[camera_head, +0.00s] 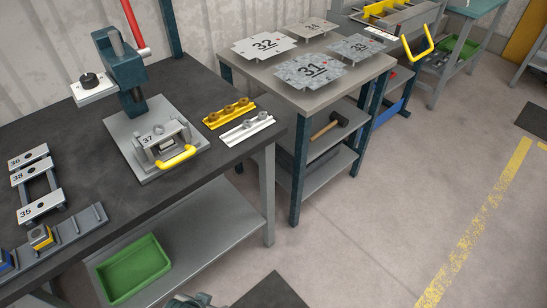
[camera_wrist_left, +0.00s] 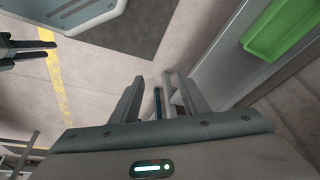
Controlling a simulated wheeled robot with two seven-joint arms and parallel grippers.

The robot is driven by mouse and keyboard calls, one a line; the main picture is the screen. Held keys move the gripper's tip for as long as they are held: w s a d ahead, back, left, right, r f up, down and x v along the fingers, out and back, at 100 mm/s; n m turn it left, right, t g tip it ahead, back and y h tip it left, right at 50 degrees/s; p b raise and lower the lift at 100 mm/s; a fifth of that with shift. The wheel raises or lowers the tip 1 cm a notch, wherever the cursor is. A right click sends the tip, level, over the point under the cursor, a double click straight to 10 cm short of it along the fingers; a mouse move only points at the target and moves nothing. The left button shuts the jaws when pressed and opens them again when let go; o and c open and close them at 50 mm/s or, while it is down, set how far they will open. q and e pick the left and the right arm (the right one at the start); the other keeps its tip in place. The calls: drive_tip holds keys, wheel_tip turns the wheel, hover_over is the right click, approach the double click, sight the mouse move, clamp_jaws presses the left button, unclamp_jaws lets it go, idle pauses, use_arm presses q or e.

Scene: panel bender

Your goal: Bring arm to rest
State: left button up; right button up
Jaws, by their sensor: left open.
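My left gripper (camera_wrist_left: 160,95) shows in the left wrist view with its two fingers apart and nothing between them. It hangs over bare floor, beside the workbench's lower shelf. Another dark gripper (camera_wrist_left: 30,50), which appears to be my right one, enters at the left edge of that view. Its jaw opening is unclear. Neither gripper shows in the head view; only a grey piece of what looks like my own arm shows at its bottom edge.
The dark workbench (camera_head: 85,210) carries a press with yellow-handled fixture (camera_head: 177,157), numbered plates and a yellow rail (camera_head: 229,112). A green bin (camera_head: 133,270) sits on its lower shelf. A grey table (camera_head: 300,95) holds numbered sheets.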

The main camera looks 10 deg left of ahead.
use_arm(q)
drive_tip(key=s+d+f+t, duration=0.1)
drive_tip(key=s+f, duration=0.1)
drive_tip(key=f, duration=1.1)
drive_tip(key=s+d+f+t+h, duration=0.1)
drive_tip(key=s+d+f, duration=0.1)
drive_tip(key=f, duration=1.2)
drive_tip(key=shift+s+m, duration=0.3)
drive_tip(key=shift+s, duration=0.1)
drive_tip(key=shift+o, duration=0.2)
drive_tip(key=shift+s+f, duration=0.1)
drive_tip(key=shift+a, duration=0.1)
